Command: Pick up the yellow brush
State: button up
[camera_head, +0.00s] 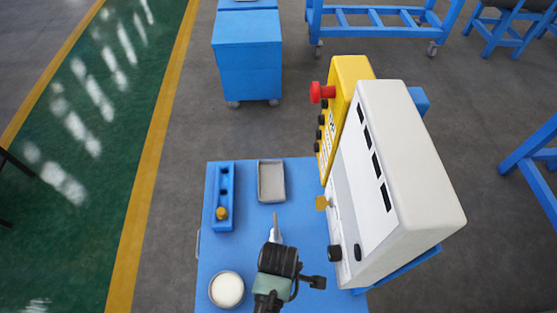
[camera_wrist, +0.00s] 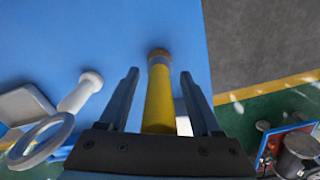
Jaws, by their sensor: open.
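The yellow brush (camera_wrist: 159,95) shows in the wrist view as a yellow shaft with a brownish-orange end, over the blue tabletop. It runs up the picture between the two fingers of my open gripper (camera_wrist: 160,90). Gaps show on both sides, so neither finger appears to touch it. Its lower end is hidden behind the gripper body. In the head view my gripper (camera_head: 275,262) is over the front of the blue table, and I cannot make out the brush there.
The blue table (camera_head: 250,238) holds a blue holed block (camera_head: 224,180) with a yellow-orange piece (camera_head: 222,213), a grey tray (camera_head: 272,182) and a round white item (camera_head: 227,290). A white-and-yellow control box (camera_head: 400,165) stands right. A white ring (camera_wrist: 40,140) and white cylinder (camera_wrist: 80,92) lie left in the wrist view.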

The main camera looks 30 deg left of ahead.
jog(key=shift+c, duration=0.2)
grip_shut()
jog(key=shift+r, duration=0.1)
notch_tip(320, 180, up, 10)
jog(key=shift+f+b, duration=0.1)
jog(key=shift+b, duration=0.4)
